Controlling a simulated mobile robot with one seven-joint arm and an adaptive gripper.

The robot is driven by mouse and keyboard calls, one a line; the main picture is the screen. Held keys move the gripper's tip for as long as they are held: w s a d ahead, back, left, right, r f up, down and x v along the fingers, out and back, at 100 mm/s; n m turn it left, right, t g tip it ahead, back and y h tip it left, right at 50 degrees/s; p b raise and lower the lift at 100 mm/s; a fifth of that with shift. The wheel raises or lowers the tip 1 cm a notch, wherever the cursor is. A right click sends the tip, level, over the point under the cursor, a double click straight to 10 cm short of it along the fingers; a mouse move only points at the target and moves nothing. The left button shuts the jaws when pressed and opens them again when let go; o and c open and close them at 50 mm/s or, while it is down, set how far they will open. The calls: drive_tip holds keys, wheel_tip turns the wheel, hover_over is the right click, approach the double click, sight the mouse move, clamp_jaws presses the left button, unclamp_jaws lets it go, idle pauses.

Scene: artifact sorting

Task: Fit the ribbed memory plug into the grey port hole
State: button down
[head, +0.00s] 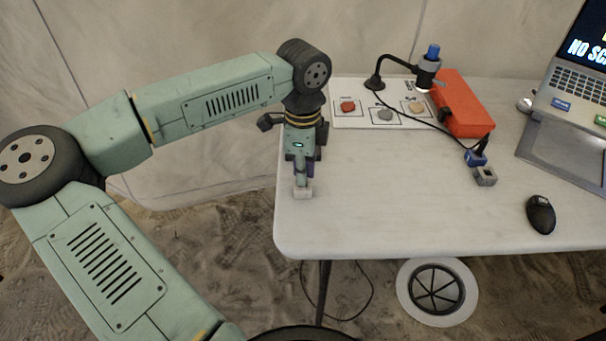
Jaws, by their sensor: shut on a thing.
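My gripper (302,182) points down over the left end of the table, near its front left corner. It is shut on a small pale grey block (303,193), which sits at the fingertips close to the tabletop. I cannot make out ribs on the block, or whether it touches the table. A small grey block with a dark opening (486,179), which looks like the grey port, lies on the table at the right, well apart from my gripper. A blue block (474,158) at the end of a black cable lies just behind it.
A lamp-like instrument (428,70) stands over a white board (345,118) with several stones. Behind the blue block lies an orange box (462,105). A laptop (575,95) and black mouse (541,214) are at the right. The table's (400,205) front middle is clear.

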drive_tip(key=shift+r, duration=0.1)
drive_tip(key=shift+r+b, duration=0.35)
drive_tip(key=shift+r, duration=0.25)
wheel_tip(320, 180, up, 2)
drive_tip(key=shift+r+b, duration=0.1)
drive_tip(key=shift+b, duration=0.4)
drive_tip(key=s+a+b, duration=0.1)
drive_tip(key=s+a, duration=0.1)
drive_tip(key=s, duration=0.5)
drive_tip(key=s+a+r+b, duration=0.1)
drive_tip(key=s+a+b, duration=0.1)
drive_tip(key=s, duration=0.6)
drive_tip(key=shift+s+a+r+b, duration=0.2)
drive_tip(key=shift+a+b, duration=0.05)
drive_tip(key=shift+b, duration=0.05)
drive_tip(key=shift+d, duration=0.1)
